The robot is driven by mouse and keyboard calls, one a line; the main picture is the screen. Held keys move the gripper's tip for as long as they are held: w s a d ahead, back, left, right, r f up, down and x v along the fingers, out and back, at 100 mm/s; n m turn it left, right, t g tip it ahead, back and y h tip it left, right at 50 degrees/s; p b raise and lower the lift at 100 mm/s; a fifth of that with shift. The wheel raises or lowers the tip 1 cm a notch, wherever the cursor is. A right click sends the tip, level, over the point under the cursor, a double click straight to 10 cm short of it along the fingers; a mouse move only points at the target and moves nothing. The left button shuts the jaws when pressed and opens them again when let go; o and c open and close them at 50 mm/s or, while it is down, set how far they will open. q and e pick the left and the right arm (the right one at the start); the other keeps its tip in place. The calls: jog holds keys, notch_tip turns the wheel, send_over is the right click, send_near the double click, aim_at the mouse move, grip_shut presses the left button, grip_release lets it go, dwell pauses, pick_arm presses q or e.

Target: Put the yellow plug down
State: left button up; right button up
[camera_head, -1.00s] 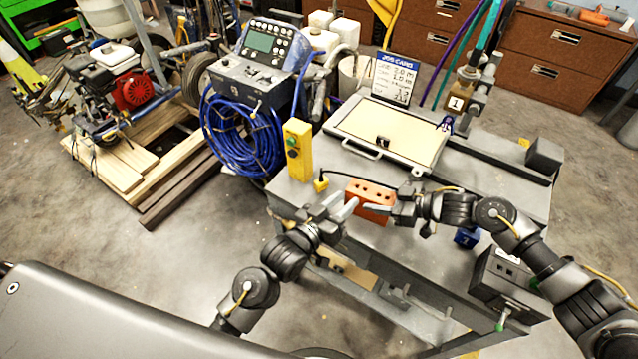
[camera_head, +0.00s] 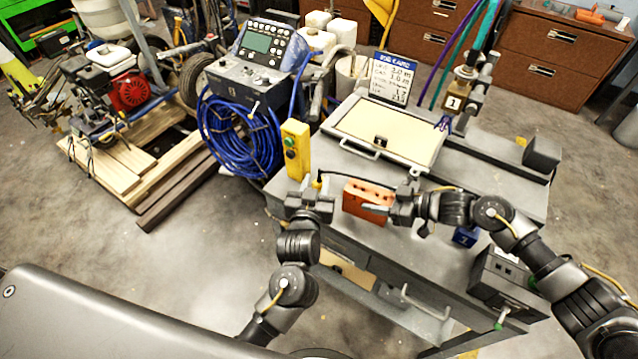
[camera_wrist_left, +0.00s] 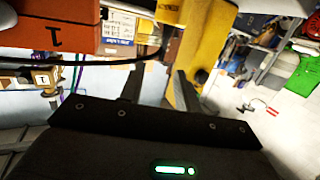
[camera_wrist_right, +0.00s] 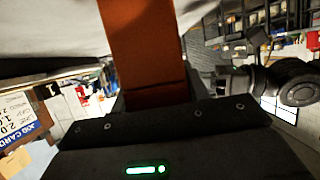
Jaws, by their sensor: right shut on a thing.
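My left gripper (camera_head: 309,190) is at the near left edge of the workbench, just in front of the upright yellow control box (camera_head: 296,150). Its two fingers stand apart in the left wrist view (camera_wrist_left: 159,84), with nothing clearly seen between them. The yellow plug is not clearly seen; the left gripper seems to cover the spot. A black cable (camera_head: 340,174) runs from there behind the orange block. My right gripper (camera_head: 388,208) is shut on the orange block (camera_head: 366,194), which has holes in its top; the block also fills the jaws in the right wrist view (camera_wrist_right: 143,50).
A framed cream panel (camera_head: 385,132) lies on the workbench with a job card sign (camera_head: 393,78) behind it. A coil of blue hose (camera_head: 238,137) hangs left of the bench. A small blue block (camera_head: 465,237) sits near my right arm.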

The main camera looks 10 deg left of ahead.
aim_at(319, 171)
pick_arm(q)
jog(key=shift+w+a+f, duration=0.1)
jog(key=shift+w+f, duration=0.2)
jog(key=shift+w, duration=1)
jog(key=shift+w+a+f, duration=0.15)
jog(key=shift+w+f, duration=0.1)
jog(key=shift+w, duration=1)
jog(key=shift+w+a+f, duration=0.1)
jog(key=shift+w+f, duration=0.2)
jog(key=shift+w, duration=1)
jog(key=shift+c, duration=0.4)
grip_shut()
